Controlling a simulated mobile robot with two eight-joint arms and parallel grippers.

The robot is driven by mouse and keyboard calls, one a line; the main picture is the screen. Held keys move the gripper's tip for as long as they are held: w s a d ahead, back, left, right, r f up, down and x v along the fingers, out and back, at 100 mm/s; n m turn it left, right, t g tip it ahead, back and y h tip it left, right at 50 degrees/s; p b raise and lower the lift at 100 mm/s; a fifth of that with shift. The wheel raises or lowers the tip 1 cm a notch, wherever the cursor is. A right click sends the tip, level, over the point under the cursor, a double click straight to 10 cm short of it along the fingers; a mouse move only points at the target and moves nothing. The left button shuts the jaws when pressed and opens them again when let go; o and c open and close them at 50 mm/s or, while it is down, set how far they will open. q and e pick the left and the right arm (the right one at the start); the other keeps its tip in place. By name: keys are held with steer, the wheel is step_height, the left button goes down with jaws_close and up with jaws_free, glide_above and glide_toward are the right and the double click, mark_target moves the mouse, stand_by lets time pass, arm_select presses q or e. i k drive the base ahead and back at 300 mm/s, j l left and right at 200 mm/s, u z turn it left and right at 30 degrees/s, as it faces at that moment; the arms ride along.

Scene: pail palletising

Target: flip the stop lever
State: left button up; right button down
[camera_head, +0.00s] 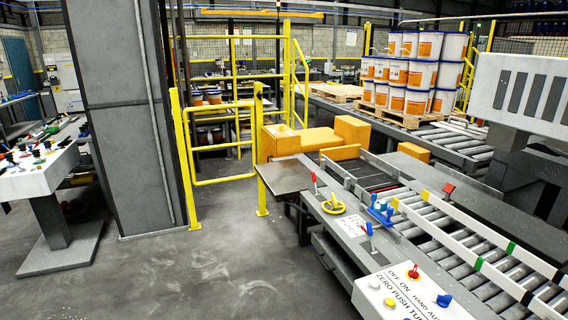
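No label in view names the stop lever, so I cannot tell which control it is. An upright lever with a red grip (314,180) stands on the grey conveyor-side console, beside a yellow handwheel (333,206). A lever with a blue grip (369,230) stands nearer on the same console. A white control box (398,302) at the bottom has a red knob (413,271), a blue knob (444,300) and printed words including OFF, ON and HAND. Neither of my grippers is in view.
A roller conveyor (440,235) runs along the right. A grey column (117,110) and a yellow gate (222,146) stand left of centre. Another control desk (40,172) is at the far left. Stacked white and orange pails (420,75) stand on a pallet behind. The grey floor between is clear.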

mark_target(314, 175)
steer(key=i+u, duration=0.1)
steer(key=i, duration=0.4)
steer(key=i+l, duration=0.1)
steer(key=i, duration=0.35)
steer(key=i+u, duration=0.15)
steer(key=i, duration=0.35)
steer(key=i+l+u, duration=0.1)
steer(key=i, duration=0.35)
steer(key=i+l+u, duration=0.1)
steer(key=i+l, duration=0.15)
steer(key=i, duration=0.2)
steer(key=i+l, duration=0.2)
steer(key=i, duration=0.3)
steer(key=j+u, duration=0.05)
